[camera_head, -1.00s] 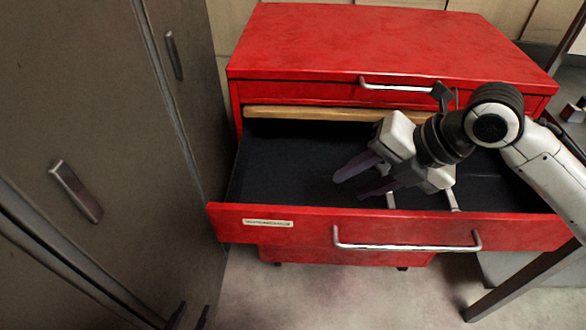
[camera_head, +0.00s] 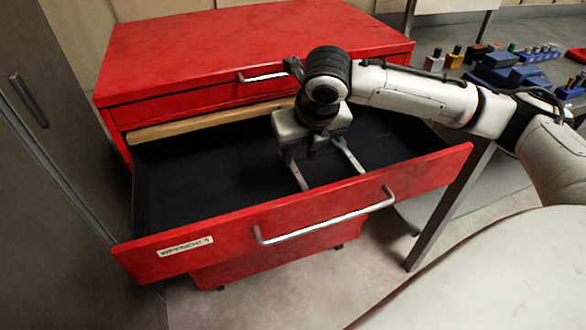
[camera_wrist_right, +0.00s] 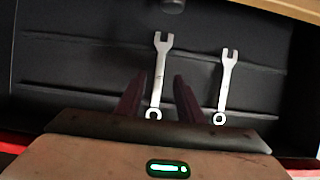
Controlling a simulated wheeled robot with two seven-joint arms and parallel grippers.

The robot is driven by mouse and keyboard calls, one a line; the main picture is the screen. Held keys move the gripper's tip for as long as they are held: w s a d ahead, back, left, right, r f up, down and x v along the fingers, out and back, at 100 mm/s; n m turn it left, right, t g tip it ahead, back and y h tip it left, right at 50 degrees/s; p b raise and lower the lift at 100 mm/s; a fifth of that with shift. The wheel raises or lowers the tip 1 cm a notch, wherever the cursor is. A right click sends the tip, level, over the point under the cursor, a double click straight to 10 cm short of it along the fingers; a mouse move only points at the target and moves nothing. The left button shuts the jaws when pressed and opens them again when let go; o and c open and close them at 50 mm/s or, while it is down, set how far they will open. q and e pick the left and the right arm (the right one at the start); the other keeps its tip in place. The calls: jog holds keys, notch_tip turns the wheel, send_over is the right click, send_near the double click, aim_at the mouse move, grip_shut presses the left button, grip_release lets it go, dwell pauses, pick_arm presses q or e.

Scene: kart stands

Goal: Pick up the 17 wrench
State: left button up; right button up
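Two silver open-and-ring wrenches lie apart in the open red drawer. The left wrench (camera_wrist_right: 160,62) and the right wrench (camera_wrist_right: 226,80) show in the right wrist view, ring ends toward the drawer front. In the head view, parts of the left wrench (camera_head: 298,175) and the right wrench (camera_head: 350,156) show beside my right gripper. No size marking is readable, so I cannot tell which is the 17. My right gripper (camera_wrist_right: 158,88) is open, with its fingers on either side of the left wrench's lower shaft, nothing gripped. Their height above it is unclear. My left gripper is out of view.
The drawer front (camera_head: 225,240) has a metal handle and a label seeming to start with "WRENCH". A wooden strip (camera_head: 205,123) runs along the drawer's back. A grey cabinet (camera_head: 45,190) stands at left. Blue items (camera_head: 515,70) sit on a table at right.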

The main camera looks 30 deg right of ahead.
aim_at(294, 168)
jog(key=x, duration=0.4)
jog(key=shift+w+f+b, duration=0.2)
jog(key=shift+f+b, duration=0.05)
jog(key=shift+b, duration=0.05)
jog(key=shift+f+p, duration=0.2)
jog(key=shift+p, duration=0.45)
dwell(0.4)
grip_shut()
